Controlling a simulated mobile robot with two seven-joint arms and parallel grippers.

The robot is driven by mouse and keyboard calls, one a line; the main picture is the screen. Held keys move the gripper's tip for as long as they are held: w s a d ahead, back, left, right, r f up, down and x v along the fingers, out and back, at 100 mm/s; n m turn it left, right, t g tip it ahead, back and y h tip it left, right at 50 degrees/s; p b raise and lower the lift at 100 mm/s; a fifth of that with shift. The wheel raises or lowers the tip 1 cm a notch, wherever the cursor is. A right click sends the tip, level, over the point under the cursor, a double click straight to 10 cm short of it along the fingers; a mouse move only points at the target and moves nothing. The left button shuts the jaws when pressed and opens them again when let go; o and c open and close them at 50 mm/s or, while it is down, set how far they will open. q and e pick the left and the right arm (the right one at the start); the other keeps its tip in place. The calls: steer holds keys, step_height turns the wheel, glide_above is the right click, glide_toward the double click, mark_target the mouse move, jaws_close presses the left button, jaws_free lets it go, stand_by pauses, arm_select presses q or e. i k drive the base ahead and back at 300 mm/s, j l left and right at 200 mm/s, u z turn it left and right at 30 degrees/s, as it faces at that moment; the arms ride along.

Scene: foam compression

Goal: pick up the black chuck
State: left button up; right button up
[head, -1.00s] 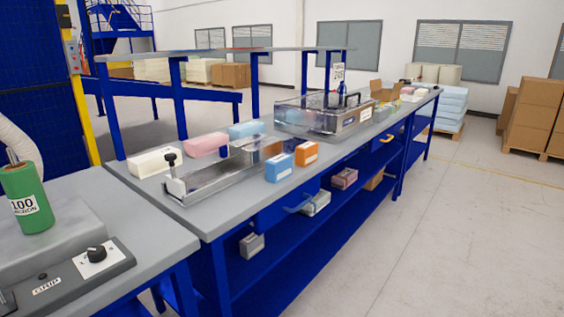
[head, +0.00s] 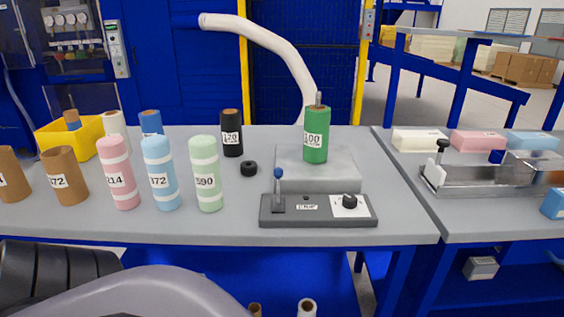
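The black chuck (head: 249,169) is a small, short black ring with a hole in its top. It lies on the grey bench (head: 225,229), between the black 120 roll (head: 231,133) and the grey block under the green 100 roll (head: 316,140). Nothing touches it. Neither of my grippers shows in the head view.
Pink (head: 119,172), blue (head: 158,172) and green (head: 206,173) rolls stand to its left. A control box (head: 318,211) with a blue-knobbed lever (head: 278,176) sits in front to its right. A yellow bin (head: 60,145) stands at the back left. Bare bench lies in front of the chuck.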

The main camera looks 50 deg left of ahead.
mark_target(248, 168)
steer(key=u, duration=1.85)
